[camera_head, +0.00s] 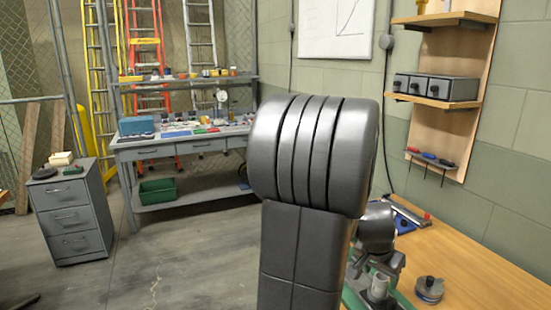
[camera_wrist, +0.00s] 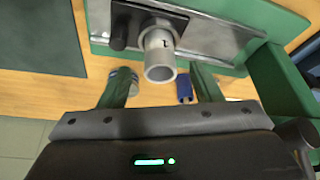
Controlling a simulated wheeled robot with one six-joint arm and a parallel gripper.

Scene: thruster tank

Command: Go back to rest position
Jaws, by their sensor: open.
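My gripper (camera_wrist: 162,82) is open, with its two green fingers apart in the wrist view. A short grey tube (camera_wrist: 159,58) stands out from a dark block on a metal plate (camera_wrist: 215,35) just beyond the fingers. It appears between them in the picture, and I cannot tell whether anything touches. No object shows held. In the head view my arm fills the middle and hides much of the bench. The grey tube (camera_head: 379,286) shows there low beside my arm, close to my wrist.
The wooden bench (camera_head: 475,268) carries a round metal piece (camera_head: 429,288) and a blue item (camera_head: 403,224). A green frame (camera_wrist: 280,75) borders the plate. A wall shelf (camera_head: 440,101) stands behind. Open floor (camera_head: 160,265) lies left, before a drawer cabinet (camera_head: 73,215) and workbench (camera_head: 185,142).

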